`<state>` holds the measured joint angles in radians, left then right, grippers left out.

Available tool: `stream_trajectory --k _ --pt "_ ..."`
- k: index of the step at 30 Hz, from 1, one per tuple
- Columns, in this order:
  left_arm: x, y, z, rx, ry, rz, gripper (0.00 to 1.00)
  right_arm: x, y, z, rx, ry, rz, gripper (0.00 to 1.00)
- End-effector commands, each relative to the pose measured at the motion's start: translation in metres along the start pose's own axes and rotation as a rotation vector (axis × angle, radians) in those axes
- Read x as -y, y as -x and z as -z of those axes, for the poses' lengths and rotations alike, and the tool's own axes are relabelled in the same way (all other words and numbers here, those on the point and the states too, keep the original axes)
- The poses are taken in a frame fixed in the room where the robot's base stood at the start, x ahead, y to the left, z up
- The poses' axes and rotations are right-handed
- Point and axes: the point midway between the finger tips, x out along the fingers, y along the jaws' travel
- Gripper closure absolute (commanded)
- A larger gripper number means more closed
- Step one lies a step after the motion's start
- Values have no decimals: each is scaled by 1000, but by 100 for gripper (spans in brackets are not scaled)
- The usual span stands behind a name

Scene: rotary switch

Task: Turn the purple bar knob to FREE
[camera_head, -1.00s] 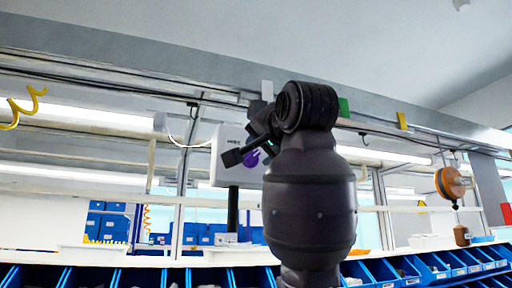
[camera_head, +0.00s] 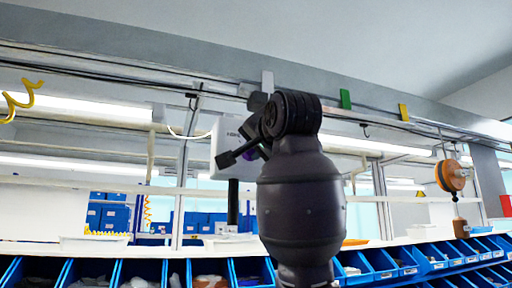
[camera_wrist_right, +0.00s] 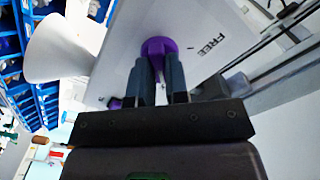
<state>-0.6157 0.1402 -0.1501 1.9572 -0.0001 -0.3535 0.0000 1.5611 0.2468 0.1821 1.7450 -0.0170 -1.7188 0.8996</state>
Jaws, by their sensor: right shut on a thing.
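The purple bar knob (camera_wrist_right: 159,47) is on the face of a white panel (camera_wrist_right: 198,25) in the right wrist view. The dark fingers of my right gripper (camera_wrist_right: 159,68) lie on either side of its bar and are shut on it. The printed word FREE (camera_wrist_right: 212,47) stands on the panel to the right of the knob. In the head view the white panel (camera_head: 224,140) is partly behind my right gripper (camera_head: 250,142), and only a little purple shows. The knob's exact angle is hard to tell. My left gripper is not in view.
A second small purple piece (camera_wrist_right: 115,103) shows at lower left in the wrist view. Blue bins (camera_head: 140,270) line the bench front in the head view. An orange reel (camera_head: 451,175) hangs at the right.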

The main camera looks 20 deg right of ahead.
Motion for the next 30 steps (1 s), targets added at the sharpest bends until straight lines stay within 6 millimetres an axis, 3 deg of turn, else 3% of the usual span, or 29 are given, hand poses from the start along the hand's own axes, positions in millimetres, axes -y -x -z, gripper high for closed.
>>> stream_trajectory --k 14,30 --pt "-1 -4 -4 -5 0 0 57 0 0 0 -1 106 -1 100" --pt "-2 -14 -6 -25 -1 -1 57 0 0 0 -1 585 -3 100"
